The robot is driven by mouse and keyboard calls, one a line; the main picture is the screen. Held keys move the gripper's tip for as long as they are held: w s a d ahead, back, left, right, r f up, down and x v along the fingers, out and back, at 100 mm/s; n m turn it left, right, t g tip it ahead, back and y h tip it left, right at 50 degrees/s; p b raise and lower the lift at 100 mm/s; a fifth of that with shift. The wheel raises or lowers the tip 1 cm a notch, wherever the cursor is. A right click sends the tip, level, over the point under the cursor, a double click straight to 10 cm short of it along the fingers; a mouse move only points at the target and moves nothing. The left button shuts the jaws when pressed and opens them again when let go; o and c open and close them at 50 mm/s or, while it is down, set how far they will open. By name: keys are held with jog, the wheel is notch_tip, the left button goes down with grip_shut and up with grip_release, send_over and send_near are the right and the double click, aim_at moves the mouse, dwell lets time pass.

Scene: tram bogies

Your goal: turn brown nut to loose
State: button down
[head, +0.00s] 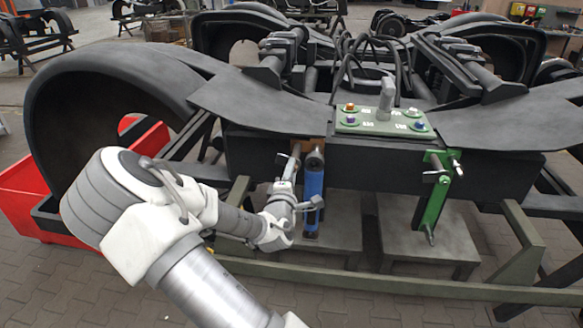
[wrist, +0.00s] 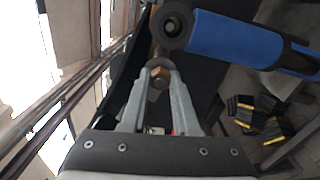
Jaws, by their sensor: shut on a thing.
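The brown nut (wrist: 160,77) shows between my fingertips in the wrist view, just beside the dark end of a blue cylinder. My gripper (wrist: 159,70) is shut on it, with one grey finger on each side. I cannot make out the nut in that view. The blue cylinder also shows in the wrist view (wrist: 232,40), close to the right of the fingertips.
A green plate (head: 382,123) with several coloured bolts lies on top of the beam. A green bracket (head: 433,195) hangs at the right. A red bin (head: 30,205) stands at the left, and an olive rail (head: 400,284) crosses the front.

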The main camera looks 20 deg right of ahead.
jog(key=n+p, duration=0.1)
jog(key=n, duration=0.4)
jog(key=shift+n, duration=0.3)
dwell(0.4)
jog(key=c, duration=0.7)
grip_release()
jog(key=shift+o, duration=0.2)
